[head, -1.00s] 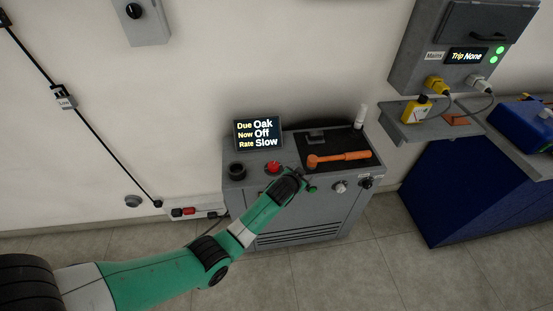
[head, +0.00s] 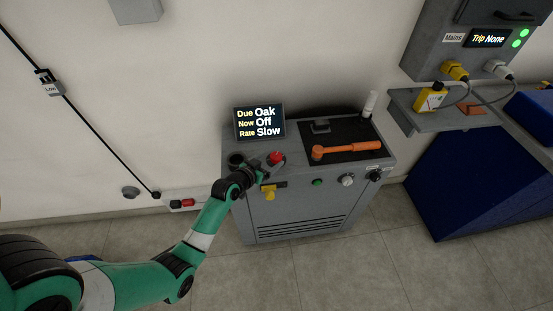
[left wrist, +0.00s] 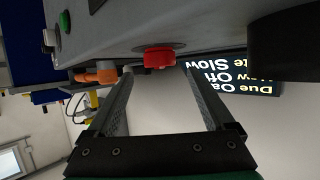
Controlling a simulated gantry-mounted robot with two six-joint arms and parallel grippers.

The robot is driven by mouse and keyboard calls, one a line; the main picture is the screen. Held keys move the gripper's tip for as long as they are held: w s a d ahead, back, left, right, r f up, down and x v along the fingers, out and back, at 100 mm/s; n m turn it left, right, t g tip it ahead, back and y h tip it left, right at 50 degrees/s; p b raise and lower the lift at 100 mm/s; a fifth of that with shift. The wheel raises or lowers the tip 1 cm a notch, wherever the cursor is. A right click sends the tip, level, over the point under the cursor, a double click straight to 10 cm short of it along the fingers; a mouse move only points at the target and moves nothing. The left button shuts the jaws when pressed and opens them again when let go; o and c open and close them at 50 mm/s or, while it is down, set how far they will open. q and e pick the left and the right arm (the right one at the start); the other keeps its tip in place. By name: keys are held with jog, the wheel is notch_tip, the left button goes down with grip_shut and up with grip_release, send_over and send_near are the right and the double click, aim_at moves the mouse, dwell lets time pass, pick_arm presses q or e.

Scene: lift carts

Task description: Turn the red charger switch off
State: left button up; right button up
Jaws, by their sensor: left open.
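A round red button (head: 276,157) stands on top of the grey cabinet, in front of the display. A separate red switch (head: 188,203) sits between a black and a white piece on the low wall strip; I cannot tell its position. My left gripper (head: 268,171) is open at the cabinet's front top edge, close to the red button. In the left wrist view the red button (left wrist: 159,58) shows beyond and between the two spread fingers (left wrist: 160,88), with nothing gripped. My right gripper is not in view.
The display (head: 260,122) reads Due Oak, Now Off, Rate Slow. A black cylinder (head: 236,160) stands left of the red button. An orange hammer (head: 346,149) lies on a black mat.

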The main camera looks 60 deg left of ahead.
aim_at(275, 156)
pick_arm(q)
jog(key=b+x, duration=0.2)
jog(key=x, duration=0.2)
jog(key=shift+w+a+f, duration=0.15)
jog(key=shift+w+f, duration=0.1)
jog(key=shift+w, duration=0.05)
jog(key=shift+w+a, duration=0.15)
jog(key=shift+w, duration=0.1)
